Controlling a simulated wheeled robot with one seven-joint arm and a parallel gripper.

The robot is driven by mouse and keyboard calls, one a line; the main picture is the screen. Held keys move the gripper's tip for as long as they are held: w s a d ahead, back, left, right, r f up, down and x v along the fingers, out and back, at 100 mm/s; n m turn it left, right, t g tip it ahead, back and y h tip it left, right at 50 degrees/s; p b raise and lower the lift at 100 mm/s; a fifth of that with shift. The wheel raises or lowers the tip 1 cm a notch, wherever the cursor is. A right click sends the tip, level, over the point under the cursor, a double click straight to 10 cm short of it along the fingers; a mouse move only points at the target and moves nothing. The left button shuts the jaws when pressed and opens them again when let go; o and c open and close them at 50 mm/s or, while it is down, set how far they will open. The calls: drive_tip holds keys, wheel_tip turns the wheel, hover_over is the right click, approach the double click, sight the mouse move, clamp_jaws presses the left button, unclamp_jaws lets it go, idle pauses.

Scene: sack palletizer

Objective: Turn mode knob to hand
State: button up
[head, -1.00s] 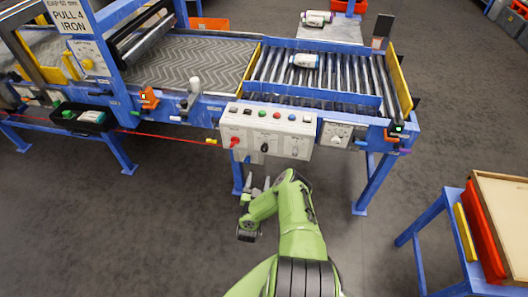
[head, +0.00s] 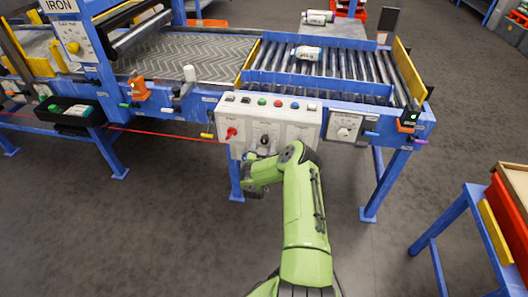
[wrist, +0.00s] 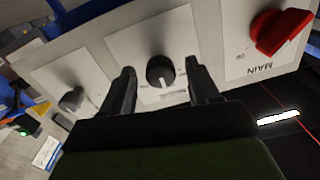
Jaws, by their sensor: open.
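The mode knob seems to be the black round knob (wrist: 160,71) in the middle of the white control panel, with a pale plate around it. Its label is too small to read. In the wrist view a pale mark shows at its lower edge. In the head view the knob (head: 265,140) sits just above my arm. My gripper (wrist: 158,78) is open, with one dark finger on each side of the knob in the picture. I cannot tell whether the fingers touch it.
A red knob (wrist: 279,32) marked MAIN and a grey knob (wrist: 72,99) flank it on the panel. Buttons (head: 262,101) line the panel's top. A roller conveyor (head: 300,75) stands behind, and a blue stand (head: 440,225) is at right. The floor between is clear.

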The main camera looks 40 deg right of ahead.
drive_tip(key=shift+w+d, duration=0.25)
drive_tip(key=shift+d, duration=0.05)
drive_tip(key=c, duration=1)
drive_tip(key=shift+r, duration=0.1)
drive_tip(key=shift+c, duration=0.2)
drive_tip(key=n+p, duration=0.4)
drive_tip(key=shift+r, duration=0.15)
drive_tip(key=n+p, duration=0.1)
drive_tip(key=n, duration=0.1)
drive_tip(key=n+p, duration=0.2)
drive_tip(key=shift+f+n+g, duration=0.2)
drive_tip(key=shift+n+g, duration=0.1)
